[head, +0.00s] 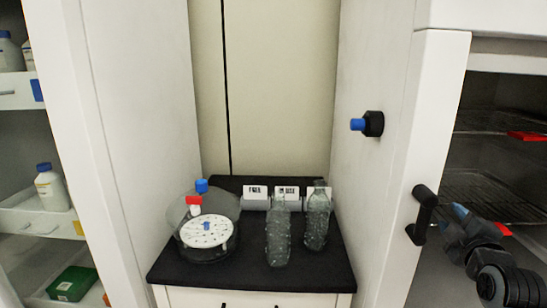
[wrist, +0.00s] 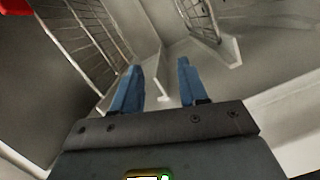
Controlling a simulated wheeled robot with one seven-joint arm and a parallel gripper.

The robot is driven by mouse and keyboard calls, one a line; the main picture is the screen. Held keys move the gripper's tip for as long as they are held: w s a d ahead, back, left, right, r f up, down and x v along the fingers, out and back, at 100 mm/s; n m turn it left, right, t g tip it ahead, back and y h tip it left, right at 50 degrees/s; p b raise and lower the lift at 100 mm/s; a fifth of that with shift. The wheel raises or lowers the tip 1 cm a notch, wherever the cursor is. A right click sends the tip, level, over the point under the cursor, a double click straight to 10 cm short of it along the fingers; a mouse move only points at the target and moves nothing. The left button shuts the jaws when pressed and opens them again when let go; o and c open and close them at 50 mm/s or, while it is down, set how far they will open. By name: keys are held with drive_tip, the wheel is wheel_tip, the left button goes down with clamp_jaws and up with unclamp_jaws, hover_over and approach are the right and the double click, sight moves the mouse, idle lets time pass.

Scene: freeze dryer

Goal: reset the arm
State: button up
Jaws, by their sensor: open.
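My gripper (head: 462,212) is at the lower right of the head view, in front of the open white cabinet with wire shelves (head: 490,190). In the wrist view, my gripper (wrist: 160,84) shows two blue fingers spread apart with nothing between them. The fingers point toward a pale inner wall, with wire racks (wrist: 85,40) close on the left. I cannot tell whether the fingers touch anything.
The cabinet's door edge with a black handle (head: 422,212) stands just left of my gripper. A black-topped bench (head: 240,272) holds two clear bottles (head: 278,235) and a round white-topped device (head: 206,232). A blue-tipped black knob (head: 372,124) juts from the side wall.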

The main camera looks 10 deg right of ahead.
drive_tip(key=s+a+f+m+y, duration=0.2)
drive_tip(key=s+a+f, duration=0.5)
drive_tip(key=s+a, duration=0.35)
drive_tip(key=s+a+f+m+y, duration=0.2)
drive_tip(key=s+a+f, duration=0.4)
drive_tip(key=s+a, duration=0.4)
drive_tip(key=s+a+r+m+y, duration=0.1)
drive_tip(key=s+a+r+m, duration=0.1)
drive_tip(key=s, duration=0.9)
drive_tip(key=s+a+r+m+y, duration=0.2)
drive_tip(key=s+a, duration=0.4)
drive_tip(key=s, duration=0.5)
drive_tip(key=shift+s+r+m+g+y, duration=0.35)
drive_tip(key=shift+r+m, duration=0.25)
drive_tip(key=shift+r, duration=0.35)
